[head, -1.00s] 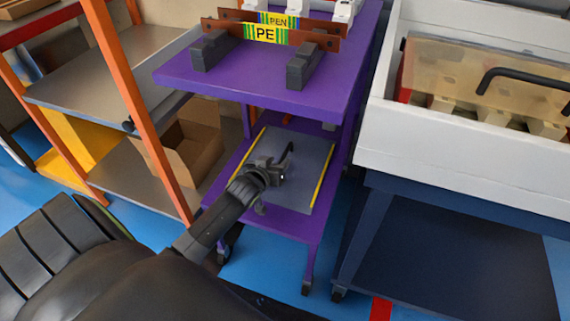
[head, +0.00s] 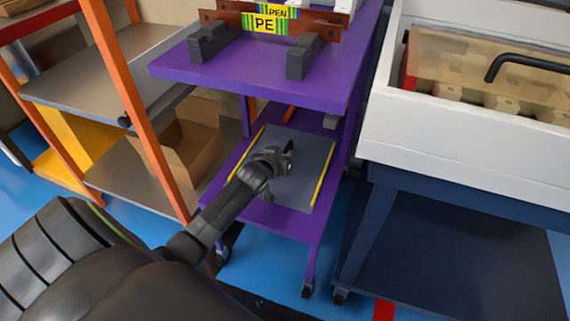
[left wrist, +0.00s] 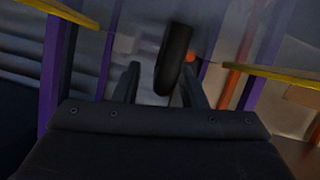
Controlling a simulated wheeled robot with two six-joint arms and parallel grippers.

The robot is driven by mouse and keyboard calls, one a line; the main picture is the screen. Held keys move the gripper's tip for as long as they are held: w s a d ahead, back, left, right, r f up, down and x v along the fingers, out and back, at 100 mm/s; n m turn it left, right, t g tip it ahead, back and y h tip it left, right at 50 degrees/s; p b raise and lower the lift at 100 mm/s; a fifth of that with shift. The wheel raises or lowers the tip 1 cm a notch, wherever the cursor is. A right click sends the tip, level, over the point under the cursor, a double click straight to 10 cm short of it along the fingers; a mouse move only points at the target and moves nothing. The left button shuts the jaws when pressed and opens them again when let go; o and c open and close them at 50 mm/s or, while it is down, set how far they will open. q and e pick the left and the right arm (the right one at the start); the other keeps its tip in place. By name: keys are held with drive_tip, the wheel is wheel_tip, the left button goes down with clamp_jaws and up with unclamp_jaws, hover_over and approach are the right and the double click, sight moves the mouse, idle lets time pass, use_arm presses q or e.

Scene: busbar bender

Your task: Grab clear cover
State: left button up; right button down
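A flat, greyish see-through panel with yellow side strips, apparently the clear cover (head: 301,174), lies on the lower shelf of the purple cart (head: 262,213). A dark handle (head: 290,147) stands up from it. My left gripper (head: 283,158) is over the panel, close to the handle. In the left wrist view, my left gripper's fingers (left wrist: 160,85) are apart. The dark handle (left wrist: 174,55) shows between and beyond the fingertips, nearer the right finger; I cannot tell if they touch. Yellow strips (left wrist: 62,12) show at both sides. My right gripper is not in view.
The cart's purple top (head: 245,82) overhangs the lower shelf and carries copper-coloured bars on dark blocks. An orange-post shelf with a cardboard box (head: 190,140) stands at left. A white-walled machine (head: 455,130) with another translucent panel and black handle stands at right.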

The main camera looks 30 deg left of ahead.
use_arm(q)
drive_tip(key=shift+w, duration=0.1)
clamp_jaws()
drive_tip(key=shift+r, duration=0.1)
idle(0.4)
